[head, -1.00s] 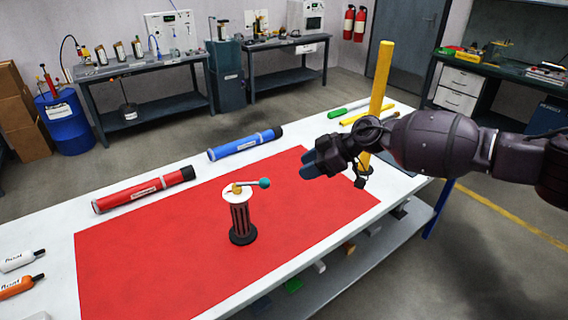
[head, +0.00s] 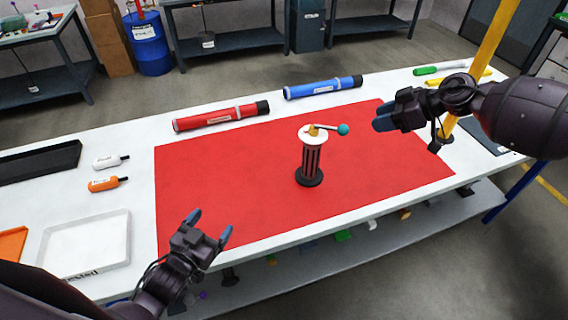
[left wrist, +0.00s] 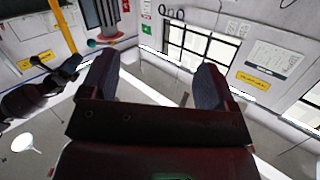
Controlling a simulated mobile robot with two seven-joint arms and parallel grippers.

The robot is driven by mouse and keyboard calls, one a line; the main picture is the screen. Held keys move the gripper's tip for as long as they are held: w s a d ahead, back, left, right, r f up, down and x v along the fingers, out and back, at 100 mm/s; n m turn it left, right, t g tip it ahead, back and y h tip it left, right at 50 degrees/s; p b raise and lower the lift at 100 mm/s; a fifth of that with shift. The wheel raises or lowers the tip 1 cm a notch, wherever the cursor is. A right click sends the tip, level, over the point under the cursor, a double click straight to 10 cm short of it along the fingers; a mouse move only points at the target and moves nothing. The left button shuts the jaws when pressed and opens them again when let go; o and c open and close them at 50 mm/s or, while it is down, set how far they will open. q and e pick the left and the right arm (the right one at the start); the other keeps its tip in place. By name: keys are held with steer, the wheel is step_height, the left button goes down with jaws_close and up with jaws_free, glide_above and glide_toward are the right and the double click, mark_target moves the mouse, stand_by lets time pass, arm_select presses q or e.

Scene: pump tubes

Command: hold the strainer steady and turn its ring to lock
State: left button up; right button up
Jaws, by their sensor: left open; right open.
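The strainer (head: 312,160) stands upright on the red mat (head: 230,185). It has a dark round base, a slotted dark red and black body and a white top ring (head: 311,134). A handle with a teal ball (head: 343,129) points right from its top. My left gripper (head: 210,226) is open and empty over the mat's near left edge, apart from the strainer. Its open fingers (left wrist: 155,85) also show in the left wrist view. My right gripper (head: 381,121) is open and empty, up and to the right of the strainer.
A red tube (head: 220,117) and a blue tube (head: 322,88) lie behind the mat. A yellow post (head: 490,45) rises by my right arm. Bottles (head: 107,184), a white tray (head: 85,245) and a black tray (head: 40,162) are at left. The mat around the strainer is clear.

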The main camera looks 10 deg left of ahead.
arm_select(q)
step_height(320, 180, up, 2)
steer(key=w+d+m+t+h, duration=0.1)
steer(key=w+d+h, duration=0.1)
steer(key=w, duration=0.1)
steer(key=m+g+h, duration=0.1)
steer(key=m+h, duration=0.1)
steer(key=h, duration=0.3)
glide_toward(306, 150)
steer(key=shift+g+h, duration=0.4)
steer(key=shift+g, duration=0.1)
steer(key=x, duration=1.1)
steer(key=shift+w+a+r, duration=0.15)
steer(key=shift+w+r, duration=0.1)
steer(key=shift+w, duration=0.15)
steer(key=shift+c, duration=0.3)
